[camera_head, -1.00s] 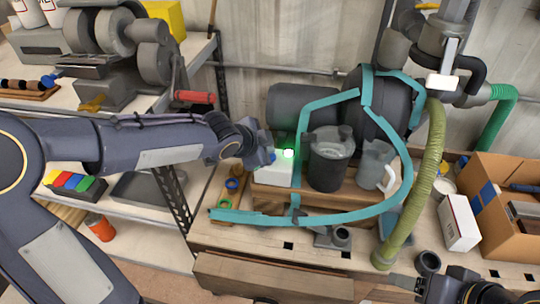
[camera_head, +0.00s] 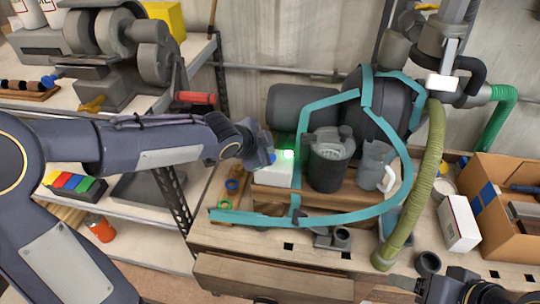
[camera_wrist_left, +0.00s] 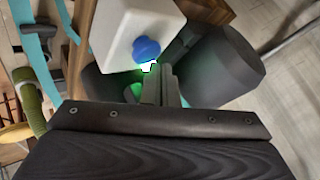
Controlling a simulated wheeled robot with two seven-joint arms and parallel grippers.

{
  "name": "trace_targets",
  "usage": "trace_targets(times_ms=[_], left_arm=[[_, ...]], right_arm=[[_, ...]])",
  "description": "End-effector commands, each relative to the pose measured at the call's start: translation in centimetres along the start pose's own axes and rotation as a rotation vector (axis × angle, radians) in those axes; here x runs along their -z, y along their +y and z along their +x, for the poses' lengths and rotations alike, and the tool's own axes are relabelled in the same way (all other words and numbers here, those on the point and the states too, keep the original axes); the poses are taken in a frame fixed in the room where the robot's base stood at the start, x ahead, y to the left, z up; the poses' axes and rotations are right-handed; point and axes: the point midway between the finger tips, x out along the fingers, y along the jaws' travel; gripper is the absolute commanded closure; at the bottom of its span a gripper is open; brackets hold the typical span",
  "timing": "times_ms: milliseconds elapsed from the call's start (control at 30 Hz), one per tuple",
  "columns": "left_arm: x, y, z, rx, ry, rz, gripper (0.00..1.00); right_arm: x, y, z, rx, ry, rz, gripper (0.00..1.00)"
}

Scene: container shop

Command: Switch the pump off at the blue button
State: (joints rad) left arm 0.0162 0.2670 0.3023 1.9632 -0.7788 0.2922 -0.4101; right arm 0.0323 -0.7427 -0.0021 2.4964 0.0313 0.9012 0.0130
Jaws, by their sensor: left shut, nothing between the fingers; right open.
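The white switch box (camera_head: 272,173) stands at the left end of the pump assembly on the bench, with a lit green lamp (camera_head: 288,154) on top. Its blue button (camera_head: 273,158) is partly hidden by my left gripper (camera_head: 266,157) in the head view. In the left wrist view the round blue button (camera_wrist_left: 146,49) sticks out from the box (camera_wrist_left: 140,20). My left gripper is shut and empty, its fingertips (camera_wrist_left: 158,70) just beside the button; I cannot tell whether they touch. My right gripper (camera_head: 402,285) is open at the bottom edge.
A grey canister (camera_head: 328,172) and a grey jug (camera_head: 372,160) stand right of the box, inside a teal hose loop (camera_head: 345,217). An olive hose (camera_head: 430,170) rises further right. A cardboard box (camera_head: 500,215) is at the right edge.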

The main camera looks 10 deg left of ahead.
Motion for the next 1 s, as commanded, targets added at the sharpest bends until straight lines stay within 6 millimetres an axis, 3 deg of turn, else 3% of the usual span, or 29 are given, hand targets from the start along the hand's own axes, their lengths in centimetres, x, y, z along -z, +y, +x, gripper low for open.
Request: trace_targets(times_ms=[1000], left_arm=[[-0.46,0.44,0.62,0.000,0.000,-0.001,1.00]], right_arm=[[-0.41,0.37,0.81,0.000,0.000,0.000,0.38]])
